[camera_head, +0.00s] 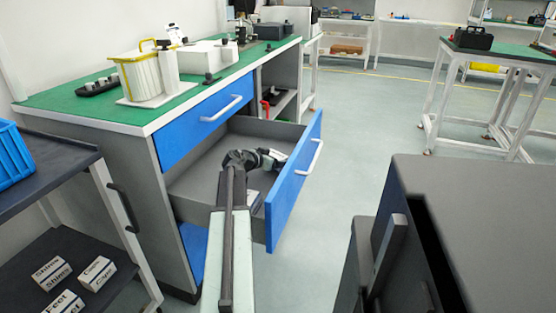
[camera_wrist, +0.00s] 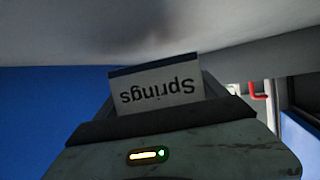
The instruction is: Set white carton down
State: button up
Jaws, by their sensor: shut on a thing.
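The white carton (camera_wrist: 157,92) has a dark blue edge and the word "Springs", upside down in the wrist view. My gripper (camera_wrist: 158,108) is shut on it, with the carton sticking out beyond the dark jaws. In the head view my arm reaches over the open drawer (camera_head: 205,180), and its wrist end (camera_head: 268,158) is inside the drawer's outline near the blue front. The carton is not clearly visible in the head view. I cannot tell whether it touches the drawer floor.
The drawer's blue front panel (camera_head: 294,180) stands pulled out to the right. The green-topped bench (camera_head: 120,105) above carries a yellow-rimmed bin (camera_head: 140,75) and white boxes. A dark shelf cart (camera_head: 60,165) with cartons is at left. Open floor (camera_head: 360,135) lies right of the drawer.

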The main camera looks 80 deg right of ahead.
jog(key=shift+f, duration=0.3)
jog(key=o, duration=1.5)
jog(key=shift+r, duration=0.3)
jog(key=shift+r+p, duration=0.55)
jog(key=shift+p, duration=0.15)
jog(key=p+v, duration=0.4)
jog(key=v, duration=0.8)
jog(key=shift+f, duration=0.15)
